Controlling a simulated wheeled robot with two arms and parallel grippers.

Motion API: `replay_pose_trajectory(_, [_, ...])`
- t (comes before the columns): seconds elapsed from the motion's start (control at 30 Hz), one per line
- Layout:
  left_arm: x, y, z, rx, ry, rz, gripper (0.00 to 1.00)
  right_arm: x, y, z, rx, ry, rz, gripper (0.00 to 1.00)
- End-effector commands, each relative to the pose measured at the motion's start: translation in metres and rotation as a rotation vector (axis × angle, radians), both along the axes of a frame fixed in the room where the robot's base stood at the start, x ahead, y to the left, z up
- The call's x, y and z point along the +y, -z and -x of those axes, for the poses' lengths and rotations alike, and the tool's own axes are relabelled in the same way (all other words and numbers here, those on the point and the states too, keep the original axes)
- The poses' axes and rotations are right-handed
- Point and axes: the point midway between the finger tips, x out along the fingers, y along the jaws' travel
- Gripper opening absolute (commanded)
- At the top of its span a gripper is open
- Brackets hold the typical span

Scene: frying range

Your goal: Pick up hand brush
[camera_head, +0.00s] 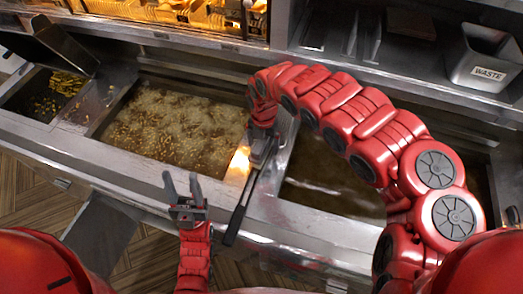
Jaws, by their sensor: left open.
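A long dark handle (237,214), which may belong to the hand brush, slants down over the fryer's front edge. Its upper end meets my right gripper (262,152), which points down at the divider between the two oil vats. I cannot tell whether the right jaws are closed on it, and any brush head is hidden or not clear. My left gripper (185,195) is open and empty, in front of the fryer's front edge. It is to the left of the handle and apart from it.
The left vat (170,118) holds bubbling oil with frying food; the right vat (325,180) holds darker, calmer oil. A metal waste bin (484,60) stands at the back right. Lit food trays (185,12) are at the back. Wooden floor shows in front.

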Motion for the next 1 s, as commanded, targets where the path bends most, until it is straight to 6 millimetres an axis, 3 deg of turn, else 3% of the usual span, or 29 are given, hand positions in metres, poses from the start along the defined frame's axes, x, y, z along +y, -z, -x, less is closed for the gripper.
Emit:
replay_pose_trajectory(0.13, [0.0000, -0.0020, 0.0002, -0.001, 0.000, 0.000, 0.50, 0.0001, -0.0021, -0.0003, 0.000, 0.000, 0.000, 0.93])
replay_pose_trajectory(0.6, [0.0000, -0.0018, 0.0001, -0.001, 0.000, 0.000, 0.50, 0.0000, -0.0021, -0.0003, 0.000, 0.000, 0.000, 0.09])
replay_pose_trajectory(0.67, [0.0000, -0.0018, 0.0001, -0.001, 0.000, 0.000, 0.50, 0.0000, -0.0020, -0.0002, 0.000, 0.000, 0.000, 0.00])
replay_pose_trajectory(1.0, [0.0000, -0.0003, 0.0000, 0.000, 0.000, 0.000, 0.50, -0.0001, -0.0042, -0.0010, -0.002, 0.001, -0.001, 0.00])
